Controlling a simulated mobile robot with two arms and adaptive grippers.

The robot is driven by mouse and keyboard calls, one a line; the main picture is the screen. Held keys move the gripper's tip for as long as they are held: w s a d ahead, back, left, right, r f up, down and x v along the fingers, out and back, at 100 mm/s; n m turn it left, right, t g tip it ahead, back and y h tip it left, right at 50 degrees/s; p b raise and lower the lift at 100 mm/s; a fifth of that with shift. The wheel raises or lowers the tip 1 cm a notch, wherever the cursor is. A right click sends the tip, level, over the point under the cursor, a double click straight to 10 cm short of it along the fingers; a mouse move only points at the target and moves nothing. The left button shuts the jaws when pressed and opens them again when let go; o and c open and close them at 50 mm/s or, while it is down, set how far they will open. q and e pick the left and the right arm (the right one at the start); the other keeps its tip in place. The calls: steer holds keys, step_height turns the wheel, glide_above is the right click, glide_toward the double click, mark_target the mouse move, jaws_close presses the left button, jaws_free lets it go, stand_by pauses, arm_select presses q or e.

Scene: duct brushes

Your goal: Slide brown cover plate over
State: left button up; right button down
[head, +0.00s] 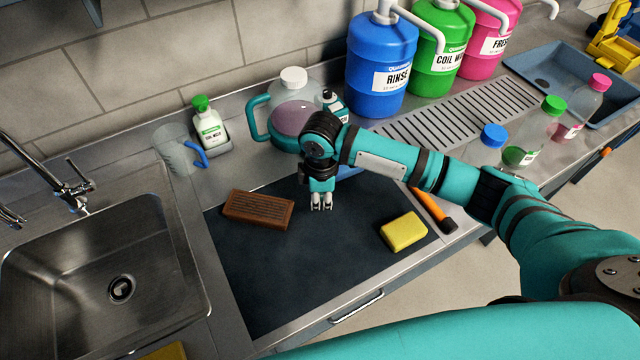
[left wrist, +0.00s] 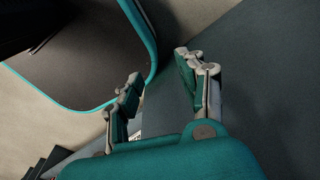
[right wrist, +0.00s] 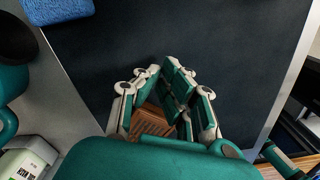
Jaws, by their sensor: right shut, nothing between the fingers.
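The brown cover plate (head: 258,209), a slatted rectangular block, lies on the dark mat (head: 270,275) towards its left back corner. My right gripper (head: 322,205) points down over the mat, to the right of the plate and apart from it. Its fingers are shut and empty. In the right wrist view the fingers (right wrist: 165,75) are close together, and a brown slatted part (right wrist: 150,122) shows partly hidden behind them. My left gripper (left wrist: 160,72) shows only in the left wrist view, open and empty, away from the plate.
A yellow sponge (head: 403,232) and an orange-handled tool (head: 433,210) lie at the mat's right. A blue cloth or sponge (right wrist: 55,8) is partly hidden by my right arm. A jug (head: 297,112) stands behind; a sink (head: 100,275) is left. The mat's front middle is clear.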

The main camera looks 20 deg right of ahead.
mark_target(290, 206)
step_height(290, 206, down, 2)
steer(key=a, duration=0.1)
steer(key=a+p, duration=0.1)
steer(key=a, duration=0.1)
steer(key=shift+w+f, duration=0.15)
steer(key=shift+w, duration=0.25)
steer(key=shift+w+a+p, duration=0.15)
steer(key=shift+a+p, duration=0.15)
steer(key=shift+a, duration=0.15)
arm_select(q)
steer(key=shift+w+d+r, duration=0.25)
steer(key=shift+d+r, duration=0.05)
steer(key=shift+r, duration=0.2)
steer(key=shift+w+d+r, duration=0.2)
steer(key=shift+d+r, duration=0.05)
steer(key=shift+r, duration=0.25)
arm_select(e)
steer(key=shift+f, duration=0.1)
steer(key=shift+d, duration=0.1)
steer(key=a, duration=0.1)
steer(key=w+a, duration=0.1)
steer(key=a, duration=0.1)
steer(key=shift+a, duration=0.3)
arm_select(q)
steer(key=shift+s+a, duration=0.1)
steer(key=shift+a, duration=0.2)
steer(key=shift+r, duration=0.1)
arm_select(e)
steer(key=shift+d, duration=0.15)
